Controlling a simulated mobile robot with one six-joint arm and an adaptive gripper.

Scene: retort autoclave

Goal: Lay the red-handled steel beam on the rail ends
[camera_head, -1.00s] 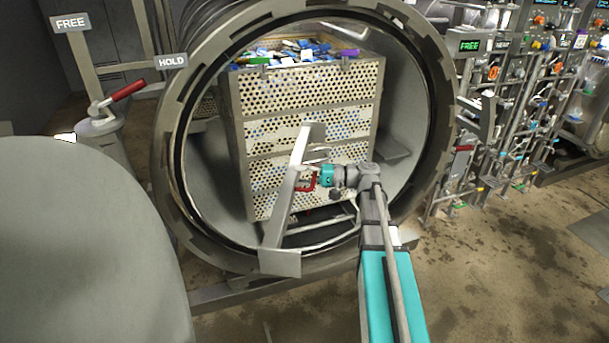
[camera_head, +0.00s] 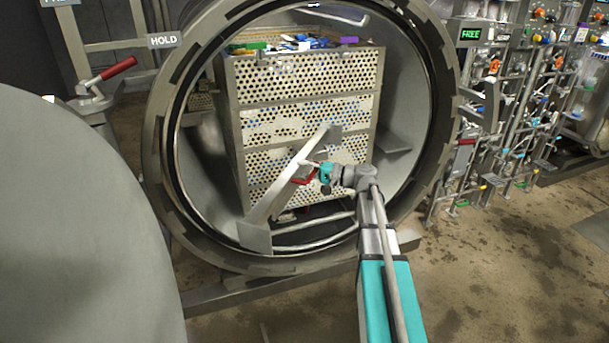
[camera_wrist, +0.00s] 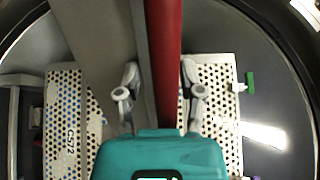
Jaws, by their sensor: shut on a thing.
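The steel beam (camera_head: 284,191) is a long grey bar with plates at its ends. It hangs tilted in front of the perforated basket, inside the round autoclave mouth, its lower left end near the bottom rim. Its red handle (camera_head: 304,178) is in my gripper (camera_head: 316,174). In the wrist view the red handle (camera_wrist: 163,60) runs between the fingers of my gripper (camera_wrist: 160,85), with the grey beam (camera_wrist: 98,45) beside it. The rails (camera_head: 312,231) show as pale bars low in the mouth. I cannot tell whether the beam touches them.
The perforated basket (camera_head: 305,75) with colourful items on top fills the chamber. The round autoclave rim (camera_head: 444,85) surrounds the beam. A red-handled lever (camera_head: 118,68) stands at left by the HOLD sign (camera_head: 163,40). Pipes and valves (camera_head: 500,110) stand at right.

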